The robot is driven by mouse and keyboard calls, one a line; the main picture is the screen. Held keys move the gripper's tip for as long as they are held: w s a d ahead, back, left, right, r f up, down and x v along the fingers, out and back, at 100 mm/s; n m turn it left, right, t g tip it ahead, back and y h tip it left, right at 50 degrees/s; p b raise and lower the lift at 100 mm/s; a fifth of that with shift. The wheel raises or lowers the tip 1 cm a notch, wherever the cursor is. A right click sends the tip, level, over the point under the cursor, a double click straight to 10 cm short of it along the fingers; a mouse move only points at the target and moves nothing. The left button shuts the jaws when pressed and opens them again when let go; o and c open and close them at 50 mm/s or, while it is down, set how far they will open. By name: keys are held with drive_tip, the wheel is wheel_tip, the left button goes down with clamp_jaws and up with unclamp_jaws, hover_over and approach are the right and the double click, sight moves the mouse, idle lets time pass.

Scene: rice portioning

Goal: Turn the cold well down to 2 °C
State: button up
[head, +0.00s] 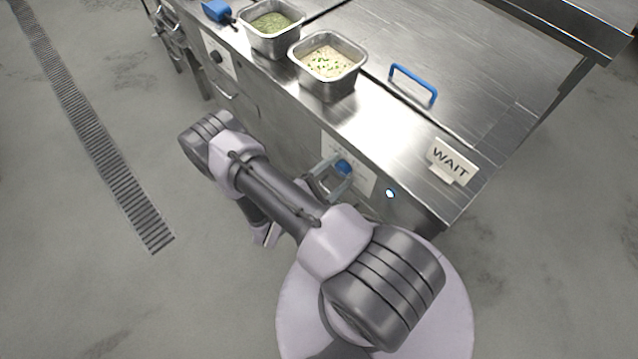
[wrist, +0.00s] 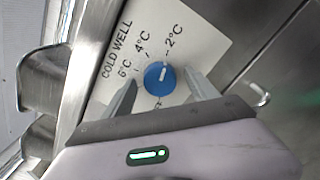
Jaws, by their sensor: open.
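The blue cold well knob (wrist: 158,78) sits on a white dial plate (wrist: 205,40) marked 6 °C, 4 °C and 2 °C. Its white pointer line points up and slightly right, towards the 2 °C tick. In the head view the knob (head: 344,166) shows on the counter's front panel. My gripper (wrist: 160,80) is open, with one finger on each side of the knob. Small gaps seem to show between fingers and knob. In the head view my gripper (head: 332,182) is partly hidden by my arm.
A lit round button (head: 390,193) is right of the dial. On the counter (head: 385,125) are two steel pans (head: 328,85) (head: 272,40) of food, a blue handle (head: 413,82), a WAIT sign (head: 450,160) and a blue scoop (head: 217,11). A dark knob (head: 216,57) is farther left.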

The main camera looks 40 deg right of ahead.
drive_tip(key=s+a+p, duration=0.1)
drive_tip(key=a+p, duration=0.1)
drive_tip(key=a, duration=1.5)
drive_tip(key=shift+s+a, duration=0.2)
drive_tip(key=s+a+r+m+t+y, duration=0.1)
drive_tip(key=r+m+y, duration=0.3)
drive_tip(key=r, duration=0.9)
drive_tip(key=s+a+r+m+t+y, duration=0.2)
drive_tip(key=r+m+y, duration=0.3)
drive_tip(key=r+y, duration=0.4)
drive_tip(key=s+a+r+m+t+y, duration=0.1)
drive_tip(key=r+m+y, duration=0.4)
drive_tip(key=r, duration=1.2)
drive_tip(key=s+a+y, duration=0.1)
drive_tip(key=a+y, duration=0.1)
drive_tip(key=shift+s+a+r+t, duration=0.3)
drive_tip(key=shift+a, duration=0.05)
